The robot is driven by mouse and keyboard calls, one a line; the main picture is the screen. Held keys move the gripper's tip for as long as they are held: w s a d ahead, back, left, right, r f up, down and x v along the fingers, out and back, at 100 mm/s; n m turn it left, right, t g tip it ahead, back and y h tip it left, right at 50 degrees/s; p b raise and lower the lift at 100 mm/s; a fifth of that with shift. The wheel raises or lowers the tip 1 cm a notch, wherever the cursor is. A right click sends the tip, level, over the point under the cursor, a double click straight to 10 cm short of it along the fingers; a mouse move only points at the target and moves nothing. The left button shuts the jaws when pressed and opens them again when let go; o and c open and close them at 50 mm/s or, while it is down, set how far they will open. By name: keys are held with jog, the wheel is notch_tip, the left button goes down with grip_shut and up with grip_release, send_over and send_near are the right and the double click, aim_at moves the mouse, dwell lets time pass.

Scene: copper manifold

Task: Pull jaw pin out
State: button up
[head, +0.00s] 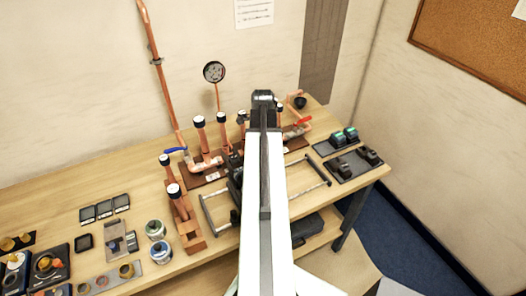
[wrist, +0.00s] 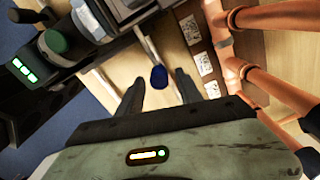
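In the wrist view my gripper (wrist: 160,78) has its two dark fingers apart. A small rounded blue knob (wrist: 158,77) shows in the gap between the fingertips, with wood behind it. It may be the head of the jaw pin; I cannot tell for sure. The fingers do not visibly touch it. A grey metal tool part (wrist: 120,10) is at the top, beyond the fingers. In the head view my white arm reaches over the bench and hides the gripper's fingertips and the blue knob.
Copper pipes (wrist: 275,85) stand close on the right in the wrist view, beside white labels (wrist: 203,63).

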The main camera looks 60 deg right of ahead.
jog(key=shift+w, duration=0.15)
notch_tip(320, 180, up, 8)
jog(key=p, duration=0.8)
jog(key=shift+f, duration=0.1)
